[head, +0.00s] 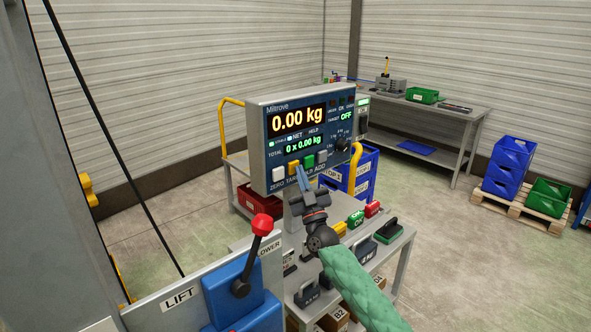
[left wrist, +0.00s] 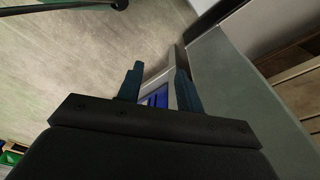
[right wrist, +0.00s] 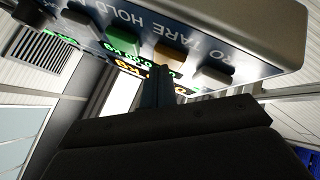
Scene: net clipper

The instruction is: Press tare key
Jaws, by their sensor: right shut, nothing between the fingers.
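The scale indicator (head: 262,140) is a grey box with a dark blue front, and its display (head: 297,118) reads 0.00 kg. A row of keys runs below: white ZERO (head: 278,174), orange TARE (head: 293,166), green HOLD (head: 308,160) and grey ADD (head: 322,156). My right gripper (head: 300,172) is shut and empty, its fingertips at the orange key. In the right wrist view the fingertips (right wrist: 162,70) are right by the orange key (right wrist: 171,54); I cannot tell whether they touch. My left gripper (left wrist: 160,70) is open and empty, outside the head view.
A lever box with a red knob (head: 262,224) and a LIFT label stands at front left. A grey cart (head: 392,262) below the indicator carries weights and coloured buttons. Blue bins (head: 365,170) stand behind it. A workbench (head: 462,120) is at the back right.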

